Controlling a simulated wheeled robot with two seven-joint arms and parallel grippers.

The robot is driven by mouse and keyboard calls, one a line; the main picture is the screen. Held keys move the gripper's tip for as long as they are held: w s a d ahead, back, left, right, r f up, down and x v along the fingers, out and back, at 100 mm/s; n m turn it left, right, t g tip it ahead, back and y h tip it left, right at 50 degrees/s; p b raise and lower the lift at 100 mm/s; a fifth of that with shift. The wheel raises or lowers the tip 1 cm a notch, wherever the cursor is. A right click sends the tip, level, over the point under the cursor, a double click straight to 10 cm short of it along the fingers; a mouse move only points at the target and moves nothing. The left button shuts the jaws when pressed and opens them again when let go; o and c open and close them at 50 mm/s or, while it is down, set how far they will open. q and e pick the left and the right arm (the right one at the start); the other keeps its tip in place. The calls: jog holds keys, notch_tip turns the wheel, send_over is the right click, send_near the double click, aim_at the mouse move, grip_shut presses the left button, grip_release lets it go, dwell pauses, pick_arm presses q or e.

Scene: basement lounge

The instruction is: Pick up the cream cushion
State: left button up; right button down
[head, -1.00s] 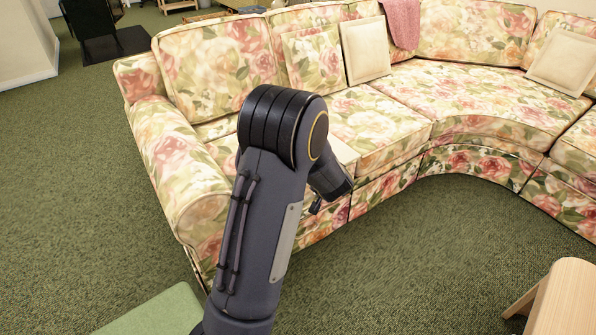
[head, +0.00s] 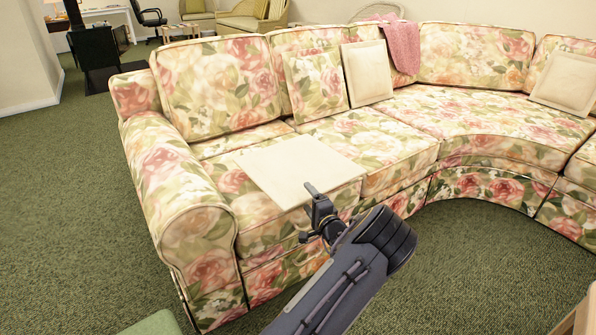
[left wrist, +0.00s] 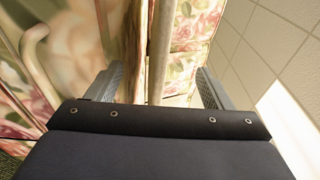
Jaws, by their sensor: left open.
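A flat, square cream cushion (head: 298,168) lies on the left seat of the floral sofa, its near corner at the seat's front edge. My left gripper (head: 313,212) is open at that near edge. In the left wrist view the fingers of my left gripper (left wrist: 158,88) stand apart, with a thin pale strip, seemingly the cushion's edge (left wrist: 162,45), between them. I cannot tell whether they touch it. Two more cream cushions lean on the backrest, one in the middle (head: 367,72) and one at the right (head: 565,82). My right gripper is not in view.
The floral sofa (head: 190,215) curves to the right, with a thick armrest at its left end. A floral cushion (head: 316,85) and a pink throw (head: 403,45) are on it. Green carpet (head: 75,200) is free at the left.

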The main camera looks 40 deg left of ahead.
pick_arm(q)
jog(key=shift+x, duration=1.05)
